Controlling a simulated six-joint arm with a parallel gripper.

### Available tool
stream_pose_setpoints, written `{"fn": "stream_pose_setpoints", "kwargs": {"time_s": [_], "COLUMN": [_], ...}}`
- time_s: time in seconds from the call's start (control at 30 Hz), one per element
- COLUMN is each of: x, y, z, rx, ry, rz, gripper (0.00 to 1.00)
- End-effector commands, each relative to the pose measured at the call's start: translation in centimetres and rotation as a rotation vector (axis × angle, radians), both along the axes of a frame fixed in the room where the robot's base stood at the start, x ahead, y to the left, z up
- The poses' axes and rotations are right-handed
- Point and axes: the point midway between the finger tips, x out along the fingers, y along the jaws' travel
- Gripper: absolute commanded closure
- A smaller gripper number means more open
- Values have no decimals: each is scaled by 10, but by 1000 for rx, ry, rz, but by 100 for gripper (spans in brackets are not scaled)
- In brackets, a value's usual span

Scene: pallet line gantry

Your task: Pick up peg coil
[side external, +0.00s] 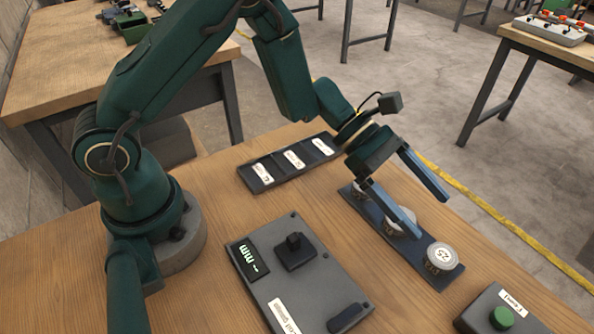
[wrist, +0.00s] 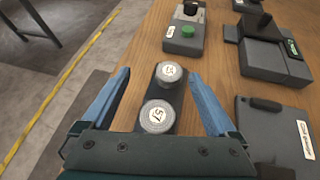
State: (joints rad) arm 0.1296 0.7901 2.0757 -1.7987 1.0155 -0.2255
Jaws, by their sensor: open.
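A dark blue rail (side external: 378,214) on the wooden table carries round, pale grey coils with white number labels on top. The coil at its near right end (side external: 441,257) is in plain view. A second coil (side external: 398,226) is partly hidden behind a finger. My gripper (side external: 431,217) has its blue fingers spread wide and empty above the rail. In the wrist view, a farther coil (wrist: 170,73) and a nearer coil (wrist: 157,116) show between the fingers of my gripper (wrist: 159,72). I cannot tell whether the fingers are level with the coils.
A grey gauge box (side external: 318,290) with a lit display lies left of the rail. A dark tray with labelled slots (side external: 262,177) lies behind it. A box with a green button (side external: 502,318) stands at the front right. Bare wood separates them.

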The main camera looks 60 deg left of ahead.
Motion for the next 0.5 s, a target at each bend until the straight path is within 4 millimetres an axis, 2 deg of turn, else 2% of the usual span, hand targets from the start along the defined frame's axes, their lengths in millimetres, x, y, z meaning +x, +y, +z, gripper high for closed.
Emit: {"fn": "stream_pose_setpoints", "kwargs": {"time_s": [0.03, 0.1, 0.27, 0.5], "x": [-5, -10, -12, -7], "y": [-1, -2, -10, -36], "z": [-13, -22, -32, -46], "rx": [4, 9, 12, 13], "ry": [34, 61, 76, 74], "rz": [-5, -10, -18, -20], "gripper": [7, 7, 7, 7]}}
